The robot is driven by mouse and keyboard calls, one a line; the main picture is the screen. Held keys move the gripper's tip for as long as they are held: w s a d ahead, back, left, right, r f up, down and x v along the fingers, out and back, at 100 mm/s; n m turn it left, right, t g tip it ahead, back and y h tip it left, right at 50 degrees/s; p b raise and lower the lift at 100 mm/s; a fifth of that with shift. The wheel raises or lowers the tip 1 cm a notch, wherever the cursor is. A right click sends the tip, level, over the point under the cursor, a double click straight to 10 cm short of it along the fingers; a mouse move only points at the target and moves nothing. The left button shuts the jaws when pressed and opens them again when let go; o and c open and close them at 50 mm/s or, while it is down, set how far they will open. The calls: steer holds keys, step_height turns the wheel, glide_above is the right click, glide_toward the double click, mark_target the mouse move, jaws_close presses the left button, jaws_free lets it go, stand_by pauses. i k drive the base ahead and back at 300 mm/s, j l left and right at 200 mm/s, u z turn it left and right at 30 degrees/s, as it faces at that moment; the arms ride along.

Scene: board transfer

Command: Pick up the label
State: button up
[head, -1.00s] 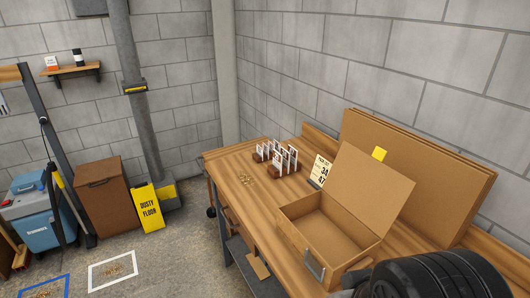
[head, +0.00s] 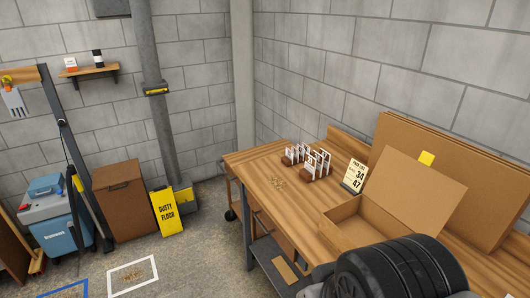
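Several white label cards with red and dark print (head: 317,161) stand upright in small brown wooden holders on the wooden workbench (head: 255,160), toward its far end. Their print is too small to read surely. A cream card (head: 354,174) with a few lines of print, seemingly with 34 and 47 on it, stands tilted just right of them. An open cardboard box (head: 352,228) with its lid raised is nearer on the bench. My gripper is not in view; a black ribbed part, likely of my arm, covers the bench's near edge at the bottom right.
Large cardboard sheets (head: 455,175) with a yellow tag lean on the wall behind the box. Small tan bits (head: 278,182) lie on the bench. On the floor left stand a yellow sign (head: 167,213), a brown bin (head: 122,205) and a blue cart (head: 60,230). Floor between is open.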

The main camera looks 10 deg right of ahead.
mark_target(296, 151)
steer(key=i+j+u, duration=0.15)
steer(key=i+j, duration=0.15)
steer(key=i, duration=0.15)
steer(key=i+j+u, duration=0.15)
steer(key=i, duration=0.3)
steer(key=i+j+u, duration=0.15)
steer(key=i+j, duration=0.15)
steer(key=i, duration=0.2)
steer(key=i+j+u, duration=0.15)
steer(key=i, duration=0.3)
steer(key=i+l+z, duration=0.1)
steer(key=i+z, duration=0.15)
steer(key=z, duration=0.15)
steer(key=i+z, duration=0.55)
steer(key=z, duration=0.25)
steer(key=i+j+z, duration=0.15)
steer(key=z, duration=0.25)
steer(key=i+j+z, duration=0.25)
steer(key=z, duration=0.2)
steer(key=i+z, duration=0.3)
steer(key=i+j+z, duration=0.1)
steer(key=i+z, duration=0.25)
steer(key=k, duration=0.1)
